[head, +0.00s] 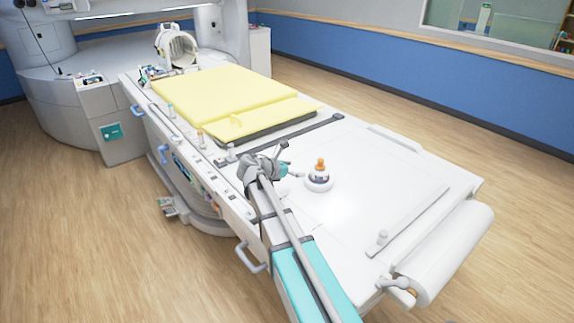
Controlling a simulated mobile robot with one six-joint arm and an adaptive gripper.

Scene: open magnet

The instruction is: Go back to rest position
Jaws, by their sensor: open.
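My gripper (292,162) is at the end of my arm, which reaches in from the bottom over the white patient table (350,220). Its fingers are apart and it appears to hold nothing. A small round white device with an orange top (319,177) stands upright on the table just to the right of my gripper. A small gap shows between them. The gripper's wrist hides part of the table's left edge.
A yellow pad (225,98) lies on the table's far half. A white head coil (176,47) stands beyond it by the scanner (65,65). A white roll (445,252) hangs at the near right end.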

